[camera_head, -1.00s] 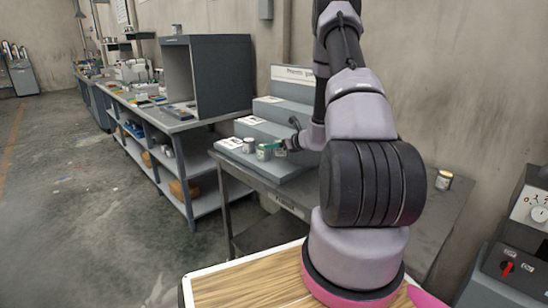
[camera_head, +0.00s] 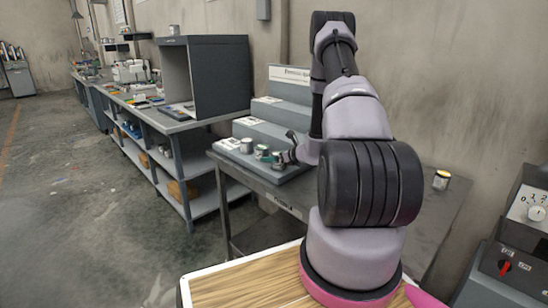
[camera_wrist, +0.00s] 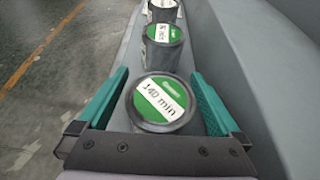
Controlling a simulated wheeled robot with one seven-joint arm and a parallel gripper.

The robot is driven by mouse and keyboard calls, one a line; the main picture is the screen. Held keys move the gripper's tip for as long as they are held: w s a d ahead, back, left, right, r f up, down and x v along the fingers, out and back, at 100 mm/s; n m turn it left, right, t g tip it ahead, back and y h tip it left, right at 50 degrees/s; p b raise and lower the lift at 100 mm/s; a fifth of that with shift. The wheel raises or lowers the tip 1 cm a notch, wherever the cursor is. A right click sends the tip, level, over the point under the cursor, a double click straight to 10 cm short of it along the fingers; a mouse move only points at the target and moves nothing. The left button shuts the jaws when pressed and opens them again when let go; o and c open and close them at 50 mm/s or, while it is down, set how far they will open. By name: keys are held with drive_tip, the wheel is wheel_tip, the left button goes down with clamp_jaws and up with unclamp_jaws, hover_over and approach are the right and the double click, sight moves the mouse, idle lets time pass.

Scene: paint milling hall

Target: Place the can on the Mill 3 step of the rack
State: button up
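A can with a green lid and a "140 min" label (camera_wrist: 160,103) stands upright between the fingers of my gripper (camera_wrist: 160,74) in the wrist view. The fingers are apart, with a narrow gap visible on each side of the can. Beyond it stand another green-lidded can (camera_wrist: 163,44) and a farther can (camera_wrist: 162,12), in a row on the same ledge. In the head view my gripper (camera_head: 277,158) is at the right part of the lowest step of the grey stepped rack (camera_head: 270,133). Labels on the steps are too small to read.
A grey booth (camera_head: 222,75) stands on the long bench at left. The rack's two upper steps look empty where visible. A control box (camera_head: 525,215) is at far right.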

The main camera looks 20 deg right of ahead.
drive_tip(key=shift+r, duration=0.1)
drive_tip(key=shift+s+d+r, duration=0.1)
drive_tip(key=shift+s+r, duration=0.1)
drive_tip(key=shift+s, duration=0.05)
drive_tip(key=v, duration=1.1)
drive_tip(key=s+a+r+n+g+y, duration=0.35)
drive_tip(key=a+r+n, duration=0.35)
drive_tip(key=a+r, duration=0.35)
drive_tip(key=s+a+r+n+g+y, duration=0.25)
drive_tip(key=s+a+r+n, duration=0.35)
drive_tip(key=a+r, duration=0.4)
drive_tip(key=s+r+n+h, duration=0.8)
drive_tip(key=s+r+n, duration=0.5)
drive_tip(key=s, duration=0.5)
drive_tip(key=shift+d+r+n+h, duration=0.2)
drive_tip(key=shift+r+n+h, duration=0.15)
drive_tip(key=shift+n, duration=0.65)
